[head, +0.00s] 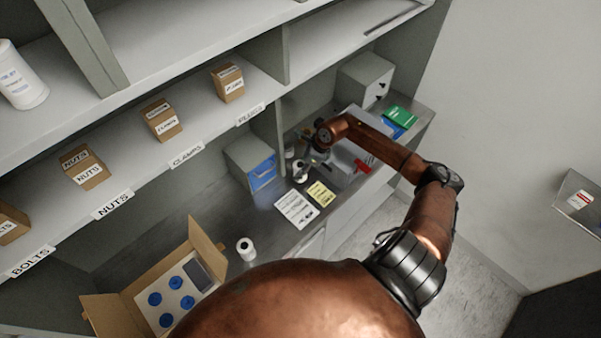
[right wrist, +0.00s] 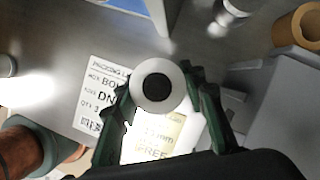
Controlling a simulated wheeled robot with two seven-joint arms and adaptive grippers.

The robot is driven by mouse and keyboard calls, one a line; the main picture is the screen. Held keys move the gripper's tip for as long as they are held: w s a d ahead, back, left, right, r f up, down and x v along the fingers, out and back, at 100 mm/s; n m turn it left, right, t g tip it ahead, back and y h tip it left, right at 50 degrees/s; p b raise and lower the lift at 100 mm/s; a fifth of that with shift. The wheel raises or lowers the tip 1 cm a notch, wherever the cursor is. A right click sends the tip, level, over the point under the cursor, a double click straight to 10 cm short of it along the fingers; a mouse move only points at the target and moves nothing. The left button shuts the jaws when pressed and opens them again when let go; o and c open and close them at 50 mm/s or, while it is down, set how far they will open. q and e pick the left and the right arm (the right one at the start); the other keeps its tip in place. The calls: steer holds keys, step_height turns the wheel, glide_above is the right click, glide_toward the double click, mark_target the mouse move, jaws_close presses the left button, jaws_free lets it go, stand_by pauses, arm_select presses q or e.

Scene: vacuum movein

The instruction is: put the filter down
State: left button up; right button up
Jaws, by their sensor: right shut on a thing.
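A white cylindrical filter with a dark round hole in its end (right wrist: 168,68) is between the green fingers of my right gripper (right wrist: 160,86) in the right wrist view. The gripper is shut on it. In the head view my right gripper (head: 312,153) is small, over the back part of the grey counter, with the white filter (head: 300,176) at its fingers. I cannot tell whether the filter touches the counter. A similar white cylinder (head: 246,249) stands on the counter beside the open cardboard box. My left gripper is not in view.
A white packing sheet (head: 296,209) and a yellow note (head: 321,193) lie near the gripper. A grey bin with blue contents (head: 252,163) stands left of it. The cardboard box (head: 207,243) holds blue round pieces. Shelves with small boxes run above.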

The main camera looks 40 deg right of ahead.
steer(key=shift+w+d+f, duration=0.1)
steer(key=shift+w+f, duration=0.1)
steer(key=shift+f, duration=0.1)
steer(key=shift+f+p, duration=0.6)
steer(key=shift+f, duration=1)
steer(key=shift+f, duration=0.1)
steer(key=o, duration=1.2)
steer(key=shift+o, duration=0.2)
